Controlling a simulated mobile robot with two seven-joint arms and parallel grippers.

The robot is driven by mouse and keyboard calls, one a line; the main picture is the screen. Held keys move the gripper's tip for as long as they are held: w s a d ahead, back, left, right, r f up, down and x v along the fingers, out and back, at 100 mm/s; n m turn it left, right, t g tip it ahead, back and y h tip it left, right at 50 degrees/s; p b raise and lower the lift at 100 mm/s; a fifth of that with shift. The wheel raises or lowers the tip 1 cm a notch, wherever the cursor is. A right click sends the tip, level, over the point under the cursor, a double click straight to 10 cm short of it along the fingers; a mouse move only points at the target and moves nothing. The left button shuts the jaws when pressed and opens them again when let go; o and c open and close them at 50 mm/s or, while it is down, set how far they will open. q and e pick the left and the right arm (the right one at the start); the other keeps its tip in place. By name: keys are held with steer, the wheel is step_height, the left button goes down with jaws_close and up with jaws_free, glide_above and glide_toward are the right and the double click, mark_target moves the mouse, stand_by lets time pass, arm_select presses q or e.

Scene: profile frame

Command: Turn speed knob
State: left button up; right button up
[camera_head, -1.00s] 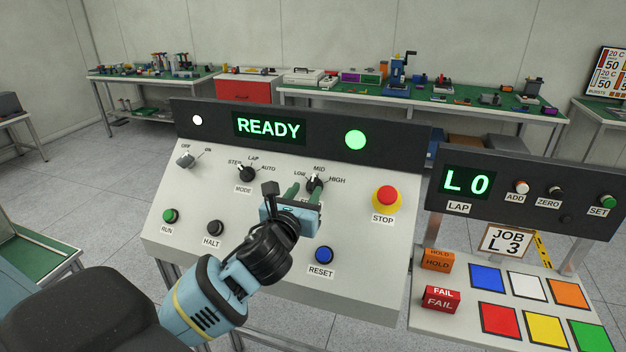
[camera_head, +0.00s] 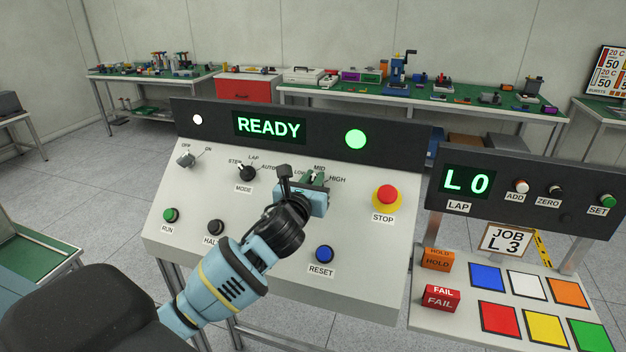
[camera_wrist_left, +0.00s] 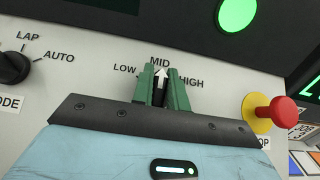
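The speed knob (camera_wrist_left: 161,88) is black with a white pointer, on the sloped light-grey console (camera_head: 290,255). In the left wrist view the pointer is directed at MID, between LOW and HIGH. My left gripper (camera_head: 316,179) is at the knob, with one green finger on each side of it. In the left wrist view the fingers (camera_wrist_left: 162,90) sit close against the knob's sides, shut on it. The gripper and wrist hide the knob's lower part and its label. My right gripper is in neither view.
The mode knob (camera_head: 246,174) is to the left and the red STOP button (camera_head: 386,195) to the right. The blue RESET button (camera_head: 324,254) is below. A dark panel (camera_head: 215,125) with the READY display rises behind. A second console (camera_head: 530,190) stands at right.

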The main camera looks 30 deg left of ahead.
arm_select(q)
jaws_close()
steer(key=shift+f+n+y, duration=0.1)
steer(key=shift+n+y, duration=0.2)
steer(key=shift+n, duration=0.1)
steer(key=n+g+y, duration=0.2)
steer(key=n+y, duration=0.1)
steer(key=n, duration=0.2)
steer(key=shift+y, duration=0.3)
steer(key=n+g+y, duration=0.1)
steer(key=n+g, duration=0.1)
steer(key=n+g+y, duration=0.1)
steer(key=n+y, duration=0.1)
steer(key=n, duration=0.1)
steer(key=shift+s+a+f+n+g, duration=0.1)
steer(key=shift+n+g, duration=0.2)
steer(key=shift+g, duration=0.1)
steer(key=shift+n+g+y, duration=0.4)
steer(key=shift+n+g, duration=0.7)
steer(key=shift+n, duration=0.3)
steer(key=shift+f, duration=0.1)
steer(key=o, duration=0.5)
jaws_free()
steer(key=shift+s, duration=0.1)
